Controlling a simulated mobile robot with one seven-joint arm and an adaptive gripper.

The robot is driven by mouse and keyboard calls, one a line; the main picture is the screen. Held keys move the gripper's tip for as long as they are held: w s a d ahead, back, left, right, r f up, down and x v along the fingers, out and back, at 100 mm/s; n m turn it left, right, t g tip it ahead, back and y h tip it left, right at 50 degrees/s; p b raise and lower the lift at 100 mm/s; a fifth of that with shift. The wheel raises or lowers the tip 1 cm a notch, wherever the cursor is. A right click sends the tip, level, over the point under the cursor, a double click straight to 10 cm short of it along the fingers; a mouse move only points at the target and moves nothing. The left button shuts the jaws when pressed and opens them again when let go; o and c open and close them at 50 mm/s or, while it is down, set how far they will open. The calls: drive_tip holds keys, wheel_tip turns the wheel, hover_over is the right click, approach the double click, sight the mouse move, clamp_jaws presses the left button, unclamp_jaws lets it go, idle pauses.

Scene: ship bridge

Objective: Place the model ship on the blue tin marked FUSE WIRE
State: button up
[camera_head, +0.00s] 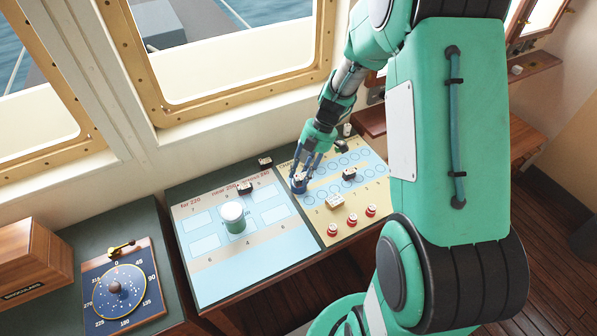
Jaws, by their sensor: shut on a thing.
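My gripper (304,171) points down over the left edge of the yellow chart, right of the middle of the desk. It is shut on a small dark-hulled model ship (299,185), low at the chart surface; the fingers hide part of it. I cannot tell whether the ship touches the chart. Other small dark ships with white tops stand at the back (265,162), on the blue chart (245,188) and right of my gripper (349,174). A round green tin with a white lid (233,211) stands on the blue chart. I cannot make out a blue tin or FUSE WIRE lettering.
Several red-and-white pieces (352,219) and a cream block (335,201) stand at the front of the yellow chart (376,212). The blue chart's front (240,277) is clear.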

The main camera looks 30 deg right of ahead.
drive_tip(key=shift+w+d+f, duration=0.1)
drive_tip(key=shift+w+d, duration=0.1)
drive_tip(key=shift+w, duration=0.75)
drive_tip(key=shift+w+d+f, duration=0.1)
drive_tip(key=shift+w+d, duration=0.05)
drive_tip(key=shift+w, duration=0.8)
drive_tip(key=shift+f, duration=1.75)
drive_tip(key=shift+f+b, duration=0.15)
drive_tip(key=shift+b, duration=0.15)
drive_tip(key=o, duration=1)
drive_tip(key=p+v, duration=0.1)
drive_tip(key=v, duration=1.1)
